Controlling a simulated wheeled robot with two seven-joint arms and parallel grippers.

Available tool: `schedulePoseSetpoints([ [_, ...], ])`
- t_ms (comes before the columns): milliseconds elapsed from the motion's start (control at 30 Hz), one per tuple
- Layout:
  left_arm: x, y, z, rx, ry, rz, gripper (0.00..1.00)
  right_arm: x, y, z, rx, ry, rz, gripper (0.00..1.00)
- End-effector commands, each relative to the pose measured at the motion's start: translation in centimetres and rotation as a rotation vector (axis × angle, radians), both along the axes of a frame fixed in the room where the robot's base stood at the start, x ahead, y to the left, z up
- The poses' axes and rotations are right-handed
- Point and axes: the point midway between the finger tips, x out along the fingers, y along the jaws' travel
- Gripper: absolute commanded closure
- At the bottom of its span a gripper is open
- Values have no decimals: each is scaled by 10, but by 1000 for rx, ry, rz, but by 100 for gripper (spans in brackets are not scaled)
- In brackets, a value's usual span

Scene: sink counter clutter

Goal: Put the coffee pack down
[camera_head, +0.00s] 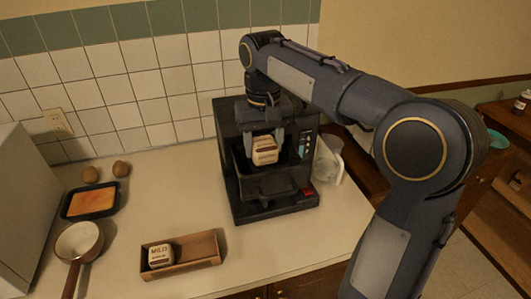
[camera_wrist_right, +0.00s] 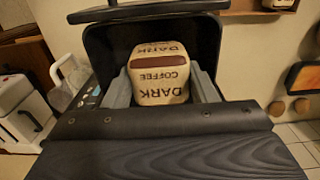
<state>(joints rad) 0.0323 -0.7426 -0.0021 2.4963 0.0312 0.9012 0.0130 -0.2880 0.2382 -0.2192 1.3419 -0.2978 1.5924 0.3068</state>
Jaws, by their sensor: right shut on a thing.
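The coffee pack (camera_head: 265,150) is a small cream block with a brown band, held in front of the black coffee machine (camera_head: 272,211). In the right wrist view the pack (camera_wrist_right: 159,78) reads "DARK COFFEE" and sits between the finger pads. My right gripper (camera_head: 264,147) is shut on it, pointing down, at the machine's open front bay. I cannot tell whether the pack touches the machine. A second cream pack, marked "MILD" (camera_head: 160,255), lies in the left part of a shallow brown box (camera_head: 205,249) on the counter. My left gripper is not in view.
A saucepan (camera_head: 79,241), a black tray with an orange surface (camera_head: 91,201) and two brown round things (camera_head: 121,169) are at the left. A clear white container (camera_head: 328,160) stands right of the machine. Bare counter (camera_head: 180,199) lies between tray and machine.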

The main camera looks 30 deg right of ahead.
Motion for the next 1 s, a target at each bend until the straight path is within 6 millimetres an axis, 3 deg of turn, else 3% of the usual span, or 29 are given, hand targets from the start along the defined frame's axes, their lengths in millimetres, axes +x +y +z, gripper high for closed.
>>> schedulePoseSetpoints([
  [167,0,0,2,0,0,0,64,6,-7,-11,-1,2,-2,70],
  [400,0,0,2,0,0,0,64,7,-9,-43,-1,2,0,70],
  [833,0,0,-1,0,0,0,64,8,-9,-49,0,0,-1,70],
  [867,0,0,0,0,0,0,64,8,-9,-48,0,-1,-1,44],
  [1000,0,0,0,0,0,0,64,8,-9,-48,0,0,0,26],
])
